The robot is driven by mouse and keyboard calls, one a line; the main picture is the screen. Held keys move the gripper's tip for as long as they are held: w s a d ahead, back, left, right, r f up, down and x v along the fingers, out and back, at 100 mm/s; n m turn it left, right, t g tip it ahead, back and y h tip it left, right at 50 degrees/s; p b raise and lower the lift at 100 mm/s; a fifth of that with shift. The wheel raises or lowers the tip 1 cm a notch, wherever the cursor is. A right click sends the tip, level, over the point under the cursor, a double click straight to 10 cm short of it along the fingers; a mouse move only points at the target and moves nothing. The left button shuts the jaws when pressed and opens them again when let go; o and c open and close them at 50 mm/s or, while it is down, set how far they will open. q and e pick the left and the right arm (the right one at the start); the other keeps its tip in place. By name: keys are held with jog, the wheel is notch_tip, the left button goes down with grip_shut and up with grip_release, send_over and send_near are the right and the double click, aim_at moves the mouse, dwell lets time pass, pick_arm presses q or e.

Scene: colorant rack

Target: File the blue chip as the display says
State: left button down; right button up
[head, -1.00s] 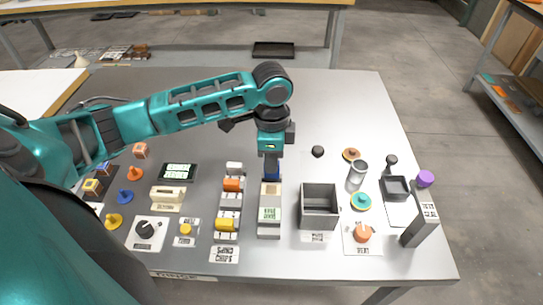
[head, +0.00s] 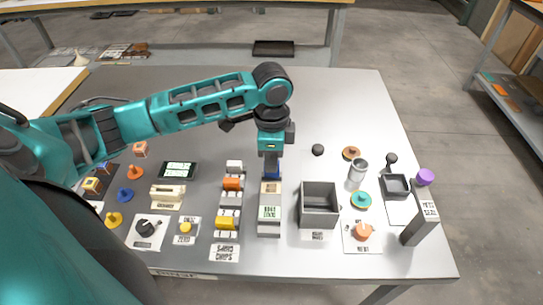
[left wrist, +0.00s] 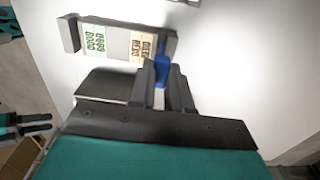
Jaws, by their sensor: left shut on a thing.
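My left gripper (head: 271,174) points down and is shut on the blue chip (left wrist: 161,70). The chip shows between the fingertips in the left wrist view, at the orange-labelled end of a narrow grey reader block (head: 269,230). Whether it touches the block I cannot tell. The block also has a pale green readout (head: 269,213) whose text is too small to read. A dark display (head: 178,170) with two lit pale panels stands at the left; its text is not legible. A chip rack (head: 228,209) left of the reader holds white, orange and yellow chips.
An open grey bin (head: 319,190) stands right of the reader. Further right are a clear cylinder (head: 357,174), a small black tray (head: 396,187) and a grey upright block (head: 421,222). A dial (head: 146,229) and yellow button (head: 185,228) sit at front left. The back of the table is clear.

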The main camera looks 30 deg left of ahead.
pick_arm(q)
jog(key=shift+f, duration=0.25)
jog(key=shift+f, duration=0.3)
jog(key=shift+f, duration=0.55)
dwell(0.5)
jog(key=c, duration=0.7)
grip_release()
jog(key=shift+o, duration=0.2)
jog(key=shift+r, duration=3.55)
